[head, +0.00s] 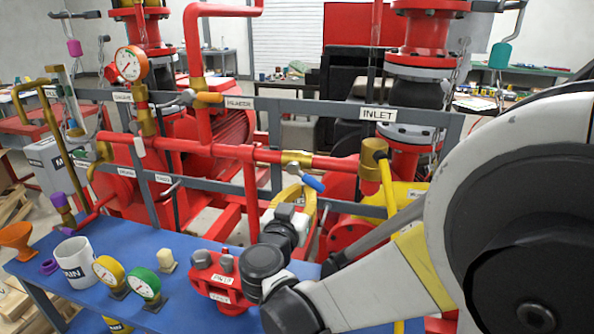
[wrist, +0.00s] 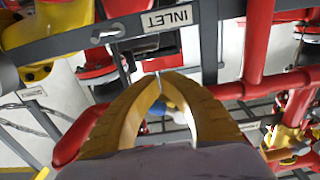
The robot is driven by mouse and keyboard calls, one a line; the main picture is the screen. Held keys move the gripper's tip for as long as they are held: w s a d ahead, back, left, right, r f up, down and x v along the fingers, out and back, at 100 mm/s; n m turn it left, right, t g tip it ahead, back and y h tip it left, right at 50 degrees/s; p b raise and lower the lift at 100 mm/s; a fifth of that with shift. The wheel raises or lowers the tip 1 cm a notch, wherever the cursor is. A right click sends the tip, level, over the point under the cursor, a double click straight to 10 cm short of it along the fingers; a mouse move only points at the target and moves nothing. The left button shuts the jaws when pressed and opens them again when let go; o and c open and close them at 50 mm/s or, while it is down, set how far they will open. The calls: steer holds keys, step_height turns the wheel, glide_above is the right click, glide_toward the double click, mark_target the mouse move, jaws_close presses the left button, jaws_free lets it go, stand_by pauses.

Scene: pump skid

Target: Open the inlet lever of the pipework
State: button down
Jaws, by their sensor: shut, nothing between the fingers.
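The inlet lever (head: 313,183) has a blue grip and a grey arm. It hangs from a brass valve body (head: 297,158) on the horizontal red pipe and slants down to the right. The white INLET label (head: 378,113) is on the grey rail above and to the right; it also shows in the wrist view (wrist: 167,18). My gripper (head: 298,192), with yellow fingers, is just below and beside the lever. In the wrist view the fingertips (wrist: 158,77) are together and empty. A blue patch (wrist: 166,106), likely the lever grip, shows behind the fingers. Contact cannot be told.
A yellow vertical pipe with a brass fitting (head: 373,165) stands right of the lever. Grey rails (head: 290,103) and red pipes surround it. The blue bench (head: 185,250) below holds a white mug (head: 76,260), gauges and a red block (head: 222,283). My arm covers the lower right.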

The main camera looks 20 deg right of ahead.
mark_target(316, 183)
steer(key=shift+s+d+r+p, duration=0.45)
steer(key=shift+d+r, duration=0.15)
steer(key=shift+d, duration=0.1)
steer(key=shift+s+d+r+p, duration=0.2)
steer(key=shift+d+r+p, duration=0.1)
steer(key=shift+r+p, duration=0.15)
steer(key=shift+s+d+r+p, duration=0.2)
steer(key=shift+d+r+p, duration=0.15)
steer(key=shift+r, duration=0.15)
steer(key=shift+a+f+b, duration=0.1)
steer(key=shift+f+b, duration=0.65)
steer(key=shift+f, duration=0.05)
steer(key=v, duration=0.9)
